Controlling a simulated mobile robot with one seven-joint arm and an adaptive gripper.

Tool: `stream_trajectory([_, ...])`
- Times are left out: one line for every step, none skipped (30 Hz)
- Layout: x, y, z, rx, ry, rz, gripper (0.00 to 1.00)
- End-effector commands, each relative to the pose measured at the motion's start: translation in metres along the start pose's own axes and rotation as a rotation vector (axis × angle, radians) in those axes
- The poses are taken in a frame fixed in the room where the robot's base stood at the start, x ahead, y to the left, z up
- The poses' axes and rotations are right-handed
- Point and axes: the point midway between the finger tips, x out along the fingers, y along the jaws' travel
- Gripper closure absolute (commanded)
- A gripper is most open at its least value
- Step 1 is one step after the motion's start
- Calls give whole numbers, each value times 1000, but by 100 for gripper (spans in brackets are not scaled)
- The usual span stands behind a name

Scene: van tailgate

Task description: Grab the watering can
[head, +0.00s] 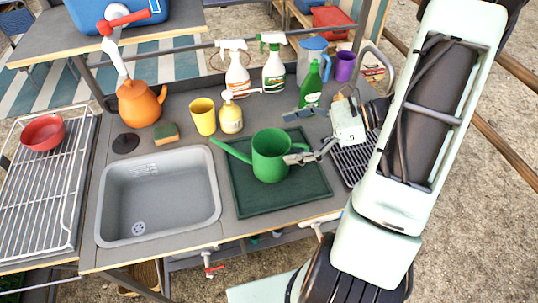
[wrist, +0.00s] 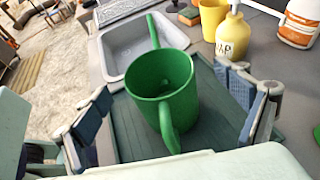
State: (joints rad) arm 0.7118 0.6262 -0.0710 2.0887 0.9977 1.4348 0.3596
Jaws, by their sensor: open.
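A green watering can (head: 271,157) stands upright on a dark green mat (head: 262,205) right of the sink, its spout pointing left over the basin edge. In the wrist view the can (wrist: 163,85) is in the middle, with its handle toward my camera. My gripper (head: 297,133) is open at the right of the can. In the wrist view its two fingers (wrist: 176,112) are spread wide, one on each side of the can's handle. I see no grip on the can. Whether the near finger touches the can is unclear in the head view.
A grey sink (head: 158,195) lies left of the mat. A yellow cup (head: 203,116), a soap bottle (head: 231,114), a green bottle (head: 311,86) and spray bottles (head: 237,72) stand behind the can. An orange kettle (head: 140,104) is at the back left. The mat's front is clear.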

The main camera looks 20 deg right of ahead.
Motion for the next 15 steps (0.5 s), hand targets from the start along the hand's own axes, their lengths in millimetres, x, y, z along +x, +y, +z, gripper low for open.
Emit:
stream_trajectory([4, 1, 0, 1, -1, 2, 8])
stream_trajectory([6, 1, 0, 1, 0, 2, 8])
stream_trajectory([8, 1, 0, 2, 0, 2, 8])
stream_trajectory([10, 1, -1, 2, 0, 2, 8])
stream_trajectory([13, 1, -2, 2, 0, 1, 8])
stream_trajectory([18, 2, -3, 2, 0, 2, 8])
stream_trajectory([23, 3, -5, 3, 0, 3, 8])
stream_trajectory([28, 4, -6, 4, 0, 4, 8])
stream_trajectory([34, 4, -8, 4, -1, 4, 8])
stream_trajectory([38, 5, -9, 3, -1, 4, 8])
stream_trajectory([43, 4, -9, 1, 1, 4, 8])
stream_trajectory([48, 4, -9, 1, 0, 3, 8])
stream_trajectory([51, 4, -9, 1, 0, 2, 8])
stream_trajectory([54, 4, -9, 1, 1, 2, 8])
stream_trajectory([56, 4, -10, 1, 2, 2, 8])
